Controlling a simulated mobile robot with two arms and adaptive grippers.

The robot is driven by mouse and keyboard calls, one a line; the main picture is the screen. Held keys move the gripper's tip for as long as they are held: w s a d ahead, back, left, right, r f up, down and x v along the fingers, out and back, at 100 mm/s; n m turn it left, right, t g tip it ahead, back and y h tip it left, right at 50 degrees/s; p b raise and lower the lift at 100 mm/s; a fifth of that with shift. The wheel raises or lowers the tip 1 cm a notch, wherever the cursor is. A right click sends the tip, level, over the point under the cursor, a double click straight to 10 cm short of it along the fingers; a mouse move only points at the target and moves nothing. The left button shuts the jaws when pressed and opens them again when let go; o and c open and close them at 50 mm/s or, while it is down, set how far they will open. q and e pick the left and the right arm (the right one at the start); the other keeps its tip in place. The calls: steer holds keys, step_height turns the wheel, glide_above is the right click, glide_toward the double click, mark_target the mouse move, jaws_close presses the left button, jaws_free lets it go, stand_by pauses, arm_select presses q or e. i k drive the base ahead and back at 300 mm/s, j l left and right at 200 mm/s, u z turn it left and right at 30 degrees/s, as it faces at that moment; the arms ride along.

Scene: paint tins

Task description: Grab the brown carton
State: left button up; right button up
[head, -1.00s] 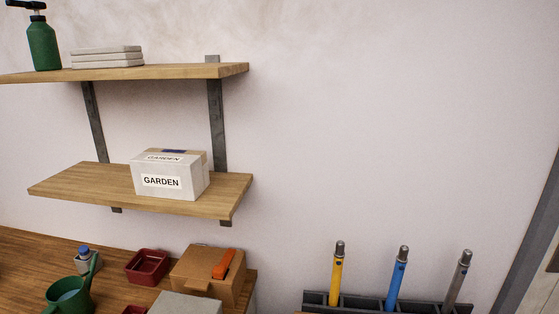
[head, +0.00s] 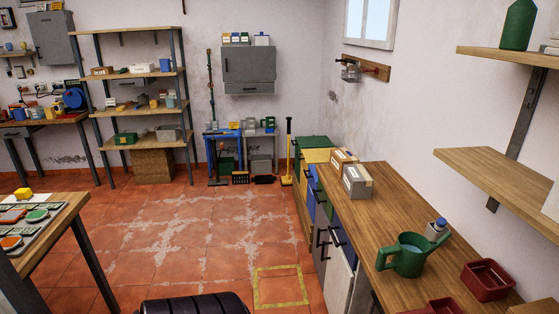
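A brown box with a pale label (head: 342,160) stands on the long wooden counter, just behind a grey-white labelled box (head: 357,183). At the bottom right edge a sliver of another brown carton (head: 530,308) shows beside the red bins; most of it is cut off. I cannot tell which of these is the brown carton of the task. Neither of my grippers is in view.
The wooden counter (head: 400,205) carries a green watering can (head: 407,257) and a red bin (head: 487,280). A wall shelf (head: 505,180) overhangs on the right. A table (head: 50,225) stands at left. The tiled floor (head: 180,235) between is largely open.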

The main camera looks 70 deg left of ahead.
mark_target(338, 157)
steer(key=u, duration=1.7)
steer(key=z, duration=0.3)
steer(key=i+j+z, duration=0.25)
steer(key=z, duration=0.2)
steer(key=i+j+z, duration=0.45)
